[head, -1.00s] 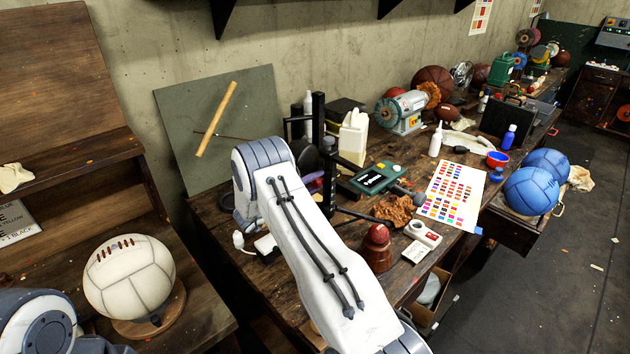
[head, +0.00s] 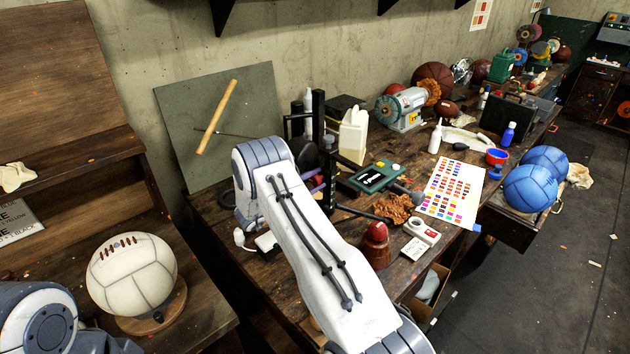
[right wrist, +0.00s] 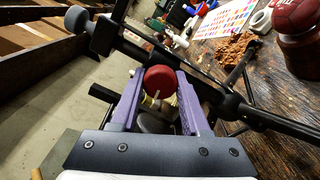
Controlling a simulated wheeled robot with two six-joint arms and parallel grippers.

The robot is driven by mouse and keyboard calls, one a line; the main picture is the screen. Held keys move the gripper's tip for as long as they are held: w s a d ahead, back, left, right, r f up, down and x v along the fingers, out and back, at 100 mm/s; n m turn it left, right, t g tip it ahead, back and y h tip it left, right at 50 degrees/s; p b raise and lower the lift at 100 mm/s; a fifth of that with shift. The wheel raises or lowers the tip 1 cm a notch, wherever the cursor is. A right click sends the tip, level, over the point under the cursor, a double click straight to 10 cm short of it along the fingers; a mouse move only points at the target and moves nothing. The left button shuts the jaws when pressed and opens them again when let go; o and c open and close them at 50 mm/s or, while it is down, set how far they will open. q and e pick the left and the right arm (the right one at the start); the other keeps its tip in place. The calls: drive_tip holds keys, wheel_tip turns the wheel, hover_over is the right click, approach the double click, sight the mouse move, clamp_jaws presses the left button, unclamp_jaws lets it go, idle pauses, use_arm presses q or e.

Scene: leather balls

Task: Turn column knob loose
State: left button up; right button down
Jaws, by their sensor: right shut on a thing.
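In the right wrist view my right gripper (right wrist: 160,80) has its purple fingers closed on the sides of a round red knob (right wrist: 160,78). The knob sits by a dark bar-like column (right wrist: 195,82) that crosses the picture at a slant. In the head view the upright black column (head: 318,112) stands on the workbench behind my right arm. Only a little purple of the right gripper shows there, and the arm hides the knob. My left arm's joint shows at the lower left, but its gripper is out of the picture.
The workbench (head: 345,232) is crowded. A green device (head: 376,177), a brown lump (head: 396,207), a dark red-topped stand (head: 376,245) and a colour chart (head: 452,190) lie right of the column. A white ball (head: 131,274) sits at left; blue balls (head: 530,189) at right.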

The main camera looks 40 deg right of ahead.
idle(0.3)
drive_tip(key=shift+c, duration=1.9)
unclamp_jaws()
drive_tip(key=shift+a, duration=0.1)
drive_tip(key=a+b, duration=0.4)
drive_tip(key=a, duration=0.6)
drive_tip(key=shift+s+a, duration=0.25)
drive_tip(key=shift+s, duration=0.15)
